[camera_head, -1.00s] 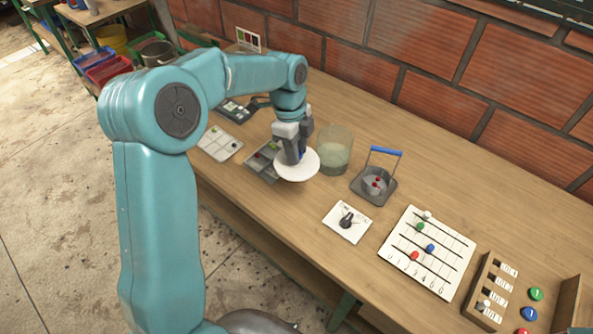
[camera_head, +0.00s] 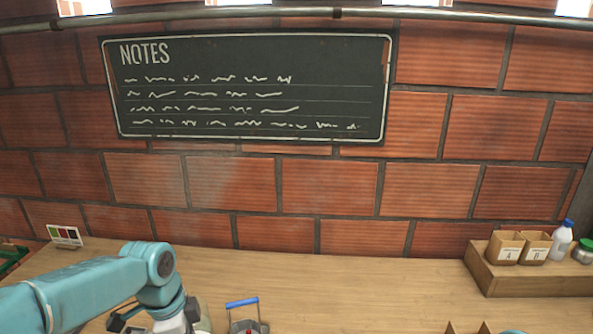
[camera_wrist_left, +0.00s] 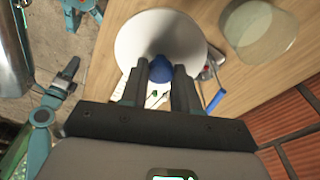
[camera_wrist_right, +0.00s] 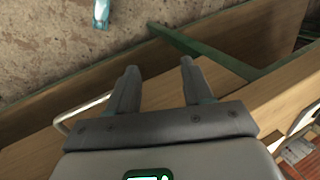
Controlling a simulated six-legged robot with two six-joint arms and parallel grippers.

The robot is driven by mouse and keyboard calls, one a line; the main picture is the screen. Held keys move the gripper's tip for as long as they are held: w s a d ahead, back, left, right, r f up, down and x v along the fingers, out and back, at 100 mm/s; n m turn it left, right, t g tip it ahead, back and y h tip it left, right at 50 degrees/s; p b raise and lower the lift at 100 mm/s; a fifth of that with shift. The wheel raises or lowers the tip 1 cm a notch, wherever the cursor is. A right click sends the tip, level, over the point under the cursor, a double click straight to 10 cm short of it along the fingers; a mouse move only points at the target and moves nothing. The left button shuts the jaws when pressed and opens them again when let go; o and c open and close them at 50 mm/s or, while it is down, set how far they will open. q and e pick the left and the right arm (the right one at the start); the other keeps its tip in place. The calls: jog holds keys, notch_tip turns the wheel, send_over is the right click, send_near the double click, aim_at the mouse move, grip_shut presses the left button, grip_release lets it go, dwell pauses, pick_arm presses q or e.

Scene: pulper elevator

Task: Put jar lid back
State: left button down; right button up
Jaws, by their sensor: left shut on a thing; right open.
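The white round jar lid (camera_wrist_left: 135,40) has a blue knob (camera_wrist_left: 160,68). My left gripper (camera_wrist_left: 158,78) is shut on that knob and holds the lid. The greenish glass jar (camera_wrist_left: 260,32) shows at the upper right of the left wrist view, apart from the lid. In the head view, my left arm enters at the lower left, and its fingers and the lid are cut off or hidden at the bottom edge. My right gripper (camera_wrist_right: 158,66) is open and empty, seen in the right wrist view near the bench's edge.
A carrier with a blue handle (camera_head: 241,303) stands on the wooden bench (camera_head: 350,275). A wooden shelf block (camera_head: 530,284) at right bears two labelled boxes and a white bottle (camera_head: 561,238). The brick wall (camera_head: 330,187) with a notes board (camera_head: 250,90) stands behind.

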pick_arm(q)
jog(key=n, duration=0.2)
jog(key=d+f+n, duration=0.1)
jog(key=shift+d+n, duration=0.3)
jog(key=shift+n, duration=0.1)
jog(key=shift+d+f+n+t, duration=0.25)
jog(key=shift+n+t, duration=0.05)
jog(key=shift+n, duration=0.8)
jog(key=n, duration=0.4)
jog(key=shift+f+y, duration=0.35)
jog(key=shift+y, duration=0.05)
jog(key=n, duration=0.4)
jog(key=shift+w+y, duration=0.3)
jog(key=shift+w, duration=0.1)
jog(key=shift+s+f, duration=0.25)
jog(key=shift+f, duration=0.1)
jog(key=shift+n, duration=0.3)
jog(key=s+f, duration=0.3)
jog(key=f, duration=0.1)
jog(key=shift+s, duration=0.35)
